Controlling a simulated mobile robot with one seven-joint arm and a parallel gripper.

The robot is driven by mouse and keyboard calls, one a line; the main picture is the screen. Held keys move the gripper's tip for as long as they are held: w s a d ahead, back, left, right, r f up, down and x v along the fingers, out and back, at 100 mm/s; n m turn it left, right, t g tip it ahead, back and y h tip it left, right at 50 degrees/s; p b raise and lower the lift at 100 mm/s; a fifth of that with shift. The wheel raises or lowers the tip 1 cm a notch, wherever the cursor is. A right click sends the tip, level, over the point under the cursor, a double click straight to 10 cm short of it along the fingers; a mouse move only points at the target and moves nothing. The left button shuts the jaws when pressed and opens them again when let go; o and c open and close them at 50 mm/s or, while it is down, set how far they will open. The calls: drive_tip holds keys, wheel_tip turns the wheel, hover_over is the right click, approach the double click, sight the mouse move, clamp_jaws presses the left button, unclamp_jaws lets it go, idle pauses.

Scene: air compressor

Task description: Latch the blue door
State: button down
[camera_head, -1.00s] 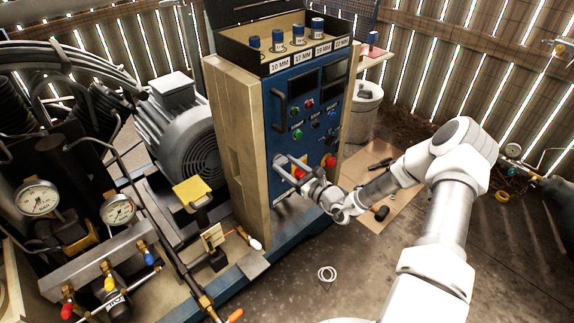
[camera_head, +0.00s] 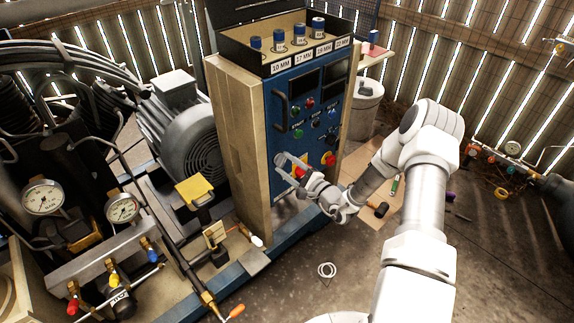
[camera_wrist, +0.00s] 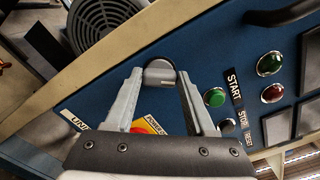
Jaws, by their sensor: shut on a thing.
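The blue door (camera_head: 315,115) is the front panel of the tan cabinet, with buttons, dark displays and a black handle (camera_head: 279,110) at its left side. It looks flush with the cabinet. In the wrist view the blue panel (camera_wrist: 215,40) shows a grey rounded knob (camera_wrist: 160,72) close to its edge. My gripper (camera_head: 282,160) is at the door's lower left. In the wrist view its two grey fingers (camera_wrist: 160,78) close around the grey knob from both sides.
START and STOP buttons lie close to the right finger. A tray of sockets (camera_head: 290,45) tops the cabinet. A motor (camera_head: 185,125) stands left. Tools lie on the floor at right.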

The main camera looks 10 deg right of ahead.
drive_tip(key=n+b, duration=0.1)
drive_tip(key=n, duration=0.2)
drive_tip(key=shift+f+n, duration=0.1)
drive_tip(key=shift+n, duration=0.3)
drive_tip(key=shift+n+b, duration=0.65)
drive_tip(key=shift+n, duration=1.05)
drive_tip(key=shift+c, duration=1.2)
unclamp_jaws()
drive_tip(key=p+v, duration=0.2)
drive_tip(key=v, duration=1.5)
drive_tip(key=shift+s, duration=0.2)
